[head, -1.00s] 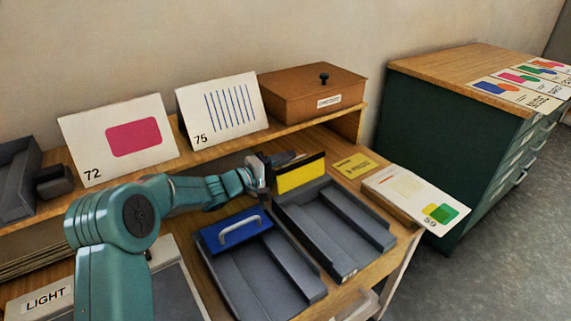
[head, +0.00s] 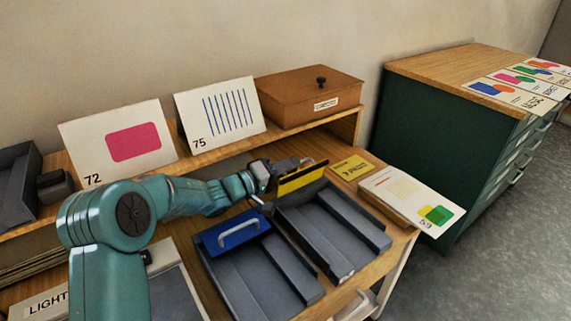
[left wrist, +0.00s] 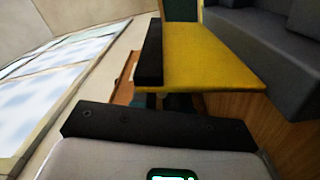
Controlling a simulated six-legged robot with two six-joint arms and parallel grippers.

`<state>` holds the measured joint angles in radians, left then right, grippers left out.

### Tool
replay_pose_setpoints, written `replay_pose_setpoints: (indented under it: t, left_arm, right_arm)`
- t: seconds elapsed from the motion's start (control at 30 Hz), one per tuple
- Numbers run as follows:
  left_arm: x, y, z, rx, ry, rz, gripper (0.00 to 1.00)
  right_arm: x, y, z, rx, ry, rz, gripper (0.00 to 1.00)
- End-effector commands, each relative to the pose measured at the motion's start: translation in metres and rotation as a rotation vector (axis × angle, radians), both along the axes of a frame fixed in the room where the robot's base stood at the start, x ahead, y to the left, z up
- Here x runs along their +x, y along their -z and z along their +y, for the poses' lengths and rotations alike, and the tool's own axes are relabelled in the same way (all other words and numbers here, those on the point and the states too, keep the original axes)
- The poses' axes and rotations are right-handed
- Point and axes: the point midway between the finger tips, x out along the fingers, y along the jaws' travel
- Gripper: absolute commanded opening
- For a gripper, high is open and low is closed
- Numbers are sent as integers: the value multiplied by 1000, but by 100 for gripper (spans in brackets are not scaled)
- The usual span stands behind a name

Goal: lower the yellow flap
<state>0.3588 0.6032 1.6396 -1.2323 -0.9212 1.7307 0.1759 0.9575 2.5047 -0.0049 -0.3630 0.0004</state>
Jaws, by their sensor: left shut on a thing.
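The yellow flap (head: 303,181) stands tilted at the far end of the right-hand grey tray (head: 345,243), with a dark strip along its top edge. My left gripper (head: 290,168) is at the flap's upper left part, shut on it; the fingertips are partly hidden. In the left wrist view, the yellow flap (left wrist: 205,62) fills the upper middle, close to the gripper's dark front. My right gripper is not in view.
A blue flap with a handle (head: 231,232) lies on the left-hand grey tray (head: 275,288). A shelf with cards and a brown box (head: 308,97) runs behind. A yellow label (head: 352,168) and a card (head: 408,196) lie to the right.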

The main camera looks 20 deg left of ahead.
Motion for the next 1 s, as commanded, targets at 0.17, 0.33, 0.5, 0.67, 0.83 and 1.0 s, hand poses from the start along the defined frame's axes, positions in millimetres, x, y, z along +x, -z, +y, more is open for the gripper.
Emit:
replay_pose_setpoints:
  t: [0.17,0.33,0.5,0.67,0.83,1.0]
  left_arm:
    - [-5,3,-7,101,0,-49,0]
    - [-7,3,-11,171,0,-89,0]
    - [-9,3,-13,211,0,-112,0]
    - [-9,2,-14,227,-2,-121,0]
    - [-9,2,-14,229,-2,-122,0]
    - [-9,3,-14,228,-3,-121,0]
  right_arm:
    - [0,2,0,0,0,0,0]
    - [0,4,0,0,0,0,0]
    - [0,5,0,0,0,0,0]
    - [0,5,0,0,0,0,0]
    - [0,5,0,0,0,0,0]
    - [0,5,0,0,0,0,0]
